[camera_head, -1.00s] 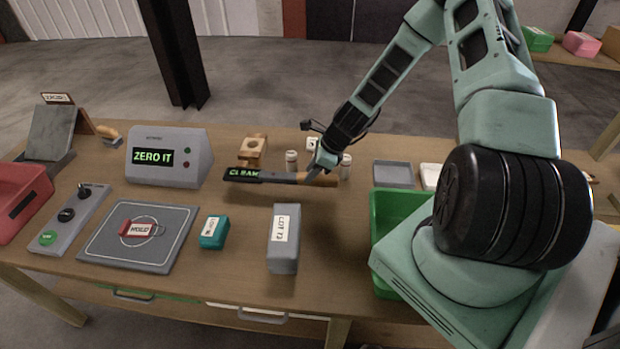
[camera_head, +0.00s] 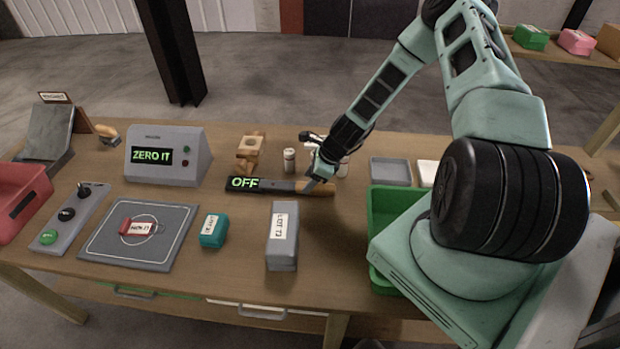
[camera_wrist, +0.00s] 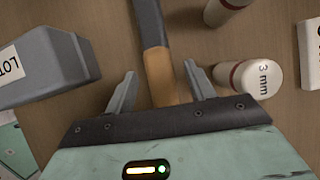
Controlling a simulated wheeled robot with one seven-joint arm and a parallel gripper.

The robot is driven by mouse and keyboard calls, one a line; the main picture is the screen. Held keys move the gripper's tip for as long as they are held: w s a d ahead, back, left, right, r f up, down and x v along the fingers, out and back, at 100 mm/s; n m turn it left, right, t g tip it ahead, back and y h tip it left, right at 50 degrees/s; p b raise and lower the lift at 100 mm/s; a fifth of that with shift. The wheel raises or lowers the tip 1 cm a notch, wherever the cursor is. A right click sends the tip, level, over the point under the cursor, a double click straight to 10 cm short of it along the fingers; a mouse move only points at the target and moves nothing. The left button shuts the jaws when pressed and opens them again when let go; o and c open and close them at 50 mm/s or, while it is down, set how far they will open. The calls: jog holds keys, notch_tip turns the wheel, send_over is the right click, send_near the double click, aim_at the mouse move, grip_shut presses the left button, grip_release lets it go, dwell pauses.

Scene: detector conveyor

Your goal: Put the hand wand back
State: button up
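The hand wand lies across the table in the head view, with a dark shaft (camera_head: 281,186), a display at its left end reading OFF (camera_head: 245,184) and an orange-brown handle (camera_head: 316,189) at its right end. My gripper (camera_head: 319,184) is over the handle. In the wrist view my gripper (camera_wrist: 160,85) is open, with one finger on each side of the handle (camera_wrist: 160,76) and a gap visible on both sides. The dark shaft (camera_wrist: 151,22) extends away from the fingers. The wand's underside is hidden.
A wooden stand (camera_head: 249,153) and a white bottle (camera_head: 289,160) are behind the wand. A grey LOT block (camera_head: 282,250) is in front, a green bin (camera_head: 376,235) to the right. The grey console (camera_head: 167,172) reads ZERO IT. Bottles (camera_wrist: 245,78) are close to the right finger.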

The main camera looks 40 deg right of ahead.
jog(key=b+v, duration=0.4)
jog(key=v, duration=0.8)
jog(key=s+a+r+n+g, duration=0.2)
jog(key=a+r+n, duration=0.3)
jog(key=a+n, duration=0.45)
jog(key=s+a+r+n+g, duration=0.1)
jog(key=s+a+r+n, duration=0.25)
jog(key=a+n, duration=0.6)
jog(key=s+a+r+n+h, duration=0.1)
jog(key=s+a+r+n, duration=0.3)
jog(key=s+a+n, duration=0.2)
jog(key=s+a+r+n+g+h, duration=0.1)
jog(key=s+a+r+n+h, duration=0.1)
jog(key=s+a+r+n, duration=0.3)
jog(key=s+a+n, duration=0.2)
jog(key=s+n, duration=0.2)
jog(key=s, duration=0.2)
jog(key=shift+r+n, duration=0.15)
jog(key=shift+n, duration=0.25)
jog(key=shift+s+a, duration=0.1)
jog(key=shift+s, duration=0.05)
